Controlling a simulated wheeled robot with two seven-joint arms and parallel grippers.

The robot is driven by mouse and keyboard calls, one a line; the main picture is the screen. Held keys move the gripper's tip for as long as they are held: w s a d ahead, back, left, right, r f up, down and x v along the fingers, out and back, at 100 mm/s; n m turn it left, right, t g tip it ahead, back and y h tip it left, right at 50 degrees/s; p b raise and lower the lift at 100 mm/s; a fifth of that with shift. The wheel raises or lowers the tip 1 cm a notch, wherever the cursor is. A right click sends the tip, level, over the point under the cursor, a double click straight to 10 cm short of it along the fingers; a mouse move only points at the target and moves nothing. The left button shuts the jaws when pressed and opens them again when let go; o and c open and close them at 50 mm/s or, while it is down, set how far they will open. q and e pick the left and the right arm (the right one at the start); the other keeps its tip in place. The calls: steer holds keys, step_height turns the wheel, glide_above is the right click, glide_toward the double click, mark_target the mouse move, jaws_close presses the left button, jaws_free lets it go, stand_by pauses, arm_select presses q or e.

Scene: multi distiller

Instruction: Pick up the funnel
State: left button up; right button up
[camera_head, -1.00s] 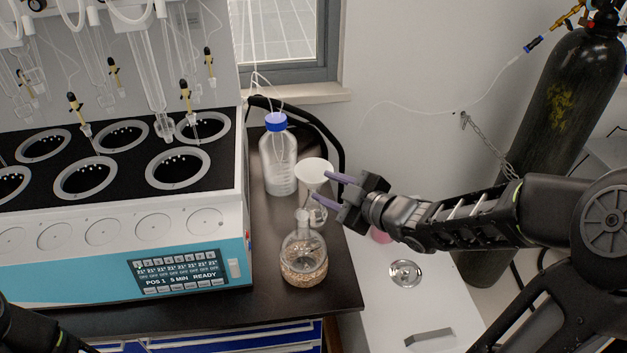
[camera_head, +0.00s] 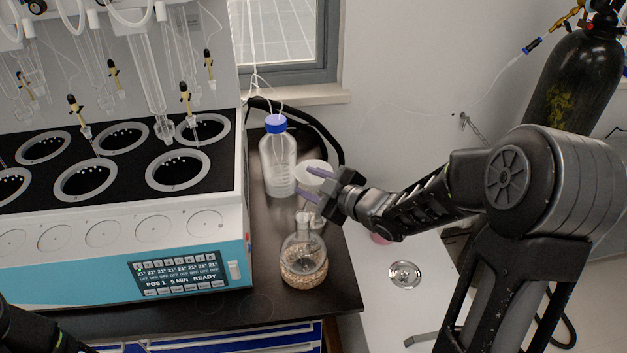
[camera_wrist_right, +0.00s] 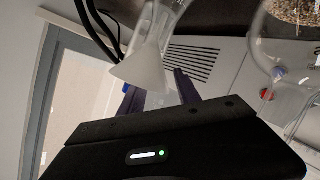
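In the right wrist view the funnel (camera_wrist_right: 143,66) shows as a pale cone just beyond the purple fingers. My right gripper (camera_head: 309,182) reaches in from the right with its fingers apart at the funnel. In the right wrist view the gripper (camera_wrist_right: 157,92) is open, with one finger to each side of the cone. The fingers partly cover the funnel in the head view, and I cannot tell whether they touch it. My left gripper is not visible; only a dark arm part shows at lower left.
The round flask (camera_head: 303,262) with grainy contents stands close in front of the funnel. The blue-capped bottle (camera_head: 277,160) is behind left. The distiller (camera_head: 120,240) fills the left side. A white surface (camera_head: 380,315) lies right of the bench edge.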

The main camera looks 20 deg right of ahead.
steer(key=shift+w+a+f, duration=0.25)
steer(key=shift+w, duration=0.4)
jaws_close()
stand_by(0.4)
